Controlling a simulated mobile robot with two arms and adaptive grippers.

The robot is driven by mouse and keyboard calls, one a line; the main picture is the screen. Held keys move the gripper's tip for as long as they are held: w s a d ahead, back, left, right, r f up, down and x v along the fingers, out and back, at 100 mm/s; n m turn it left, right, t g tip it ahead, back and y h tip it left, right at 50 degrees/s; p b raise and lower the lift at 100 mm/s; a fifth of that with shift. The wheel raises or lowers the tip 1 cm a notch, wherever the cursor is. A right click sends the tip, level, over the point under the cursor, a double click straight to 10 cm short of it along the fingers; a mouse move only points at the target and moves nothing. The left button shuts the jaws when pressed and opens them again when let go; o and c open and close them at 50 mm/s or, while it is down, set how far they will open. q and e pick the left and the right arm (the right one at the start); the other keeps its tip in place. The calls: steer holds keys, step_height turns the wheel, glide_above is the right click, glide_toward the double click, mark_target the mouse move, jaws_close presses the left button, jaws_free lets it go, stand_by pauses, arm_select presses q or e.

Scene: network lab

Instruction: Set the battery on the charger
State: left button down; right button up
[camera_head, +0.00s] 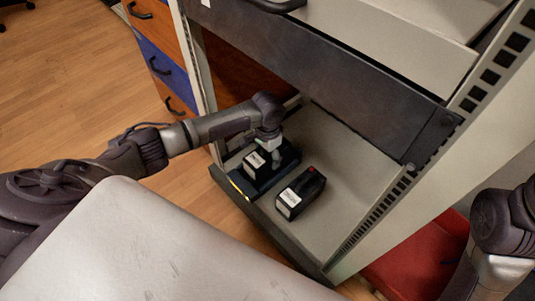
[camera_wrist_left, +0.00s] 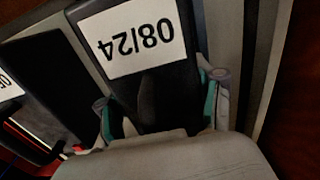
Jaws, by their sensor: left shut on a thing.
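A black battery (camera_head: 256,161) with a white label is between the fingers of my left gripper (camera_head: 270,156). In the left wrist view the battery (camera_wrist_left: 150,85) carries the label "08/24", upside down, with a teal-padded finger on each side. My left gripper is shut on it. The black charger (camera_head: 250,188), a low base with a yellow mark at its front edge, lies under the battery on the shelf. I cannot tell whether the battery rests on it or hangs just above. My right gripper is out of view; only part of that arm shows at the right.
A second black box (camera_head: 301,192) with a white label and a red spot stands right of the charger on the grey shelf (camera_head: 345,160). A dark rack panel (camera_head: 330,75) overhangs the shelf. A perforated rack post (camera_head: 440,145) bounds it on the right. Drawers (camera_head: 160,45) stand at the left.

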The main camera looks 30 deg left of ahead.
arm_select(q)
steer(key=shift+r, duration=0.1)
steer(key=shift+c, duration=1.1)
jaws_free()
steer(key=shift+o, duration=0.6)
steer(key=shift+s, duration=0.1)
step_height(320, 180, up, 12)
steer(key=shift+f, duration=0.1)
